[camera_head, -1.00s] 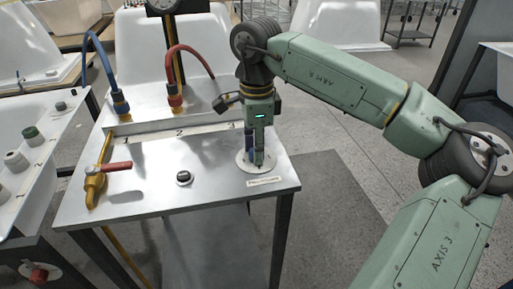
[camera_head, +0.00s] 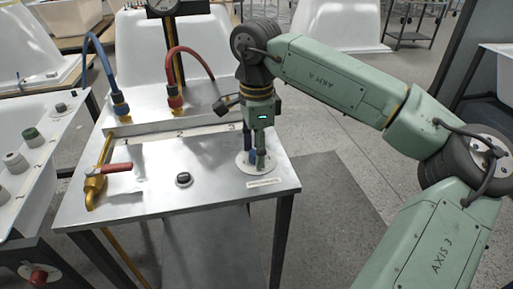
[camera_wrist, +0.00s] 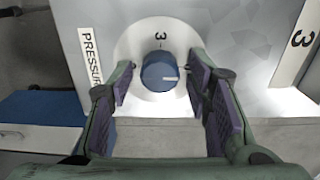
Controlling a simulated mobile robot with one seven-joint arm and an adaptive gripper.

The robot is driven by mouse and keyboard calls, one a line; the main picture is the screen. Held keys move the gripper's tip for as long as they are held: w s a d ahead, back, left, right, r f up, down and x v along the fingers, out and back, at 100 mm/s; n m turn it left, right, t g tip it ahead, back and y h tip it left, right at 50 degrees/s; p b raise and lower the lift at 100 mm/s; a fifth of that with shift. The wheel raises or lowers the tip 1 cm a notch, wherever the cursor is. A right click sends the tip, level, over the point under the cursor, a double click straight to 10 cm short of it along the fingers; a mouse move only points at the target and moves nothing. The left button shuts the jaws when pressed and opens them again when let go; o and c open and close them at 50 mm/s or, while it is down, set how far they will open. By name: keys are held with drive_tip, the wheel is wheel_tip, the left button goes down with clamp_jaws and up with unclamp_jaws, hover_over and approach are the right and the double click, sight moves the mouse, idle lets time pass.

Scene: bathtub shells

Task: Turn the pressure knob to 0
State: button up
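The blue round pressure knob (camera_wrist: 158,72) sits on a white round dial plate (camera_wrist: 138,50), which also shows in the head view (camera_head: 243,166). Its white pointer line points right in the wrist view, while a "3" on the plate stands above the knob. A "PRESSURE" label (camera_wrist: 90,55) is to the left. My gripper (camera_wrist: 160,84) is open, with purple finger pads on the left and right of the knob and visible gaps between. In the head view my gripper (camera_head: 255,160) points down over the plate and hides the knob.
The metal table (camera_head: 140,205) also carries a black knob (camera_head: 183,179), a brass valve with a red handle (camera_head: 118,168), and blue (camera_head: 95,45) and red (camera_head: 185,48) hoses. A gauge (camera_head: 163,6) stands behind. The table's front middle is mostly clear.

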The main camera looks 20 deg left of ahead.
idle(0.3)
wheel_tip(320, 180, up, 12)
idle(0.5)
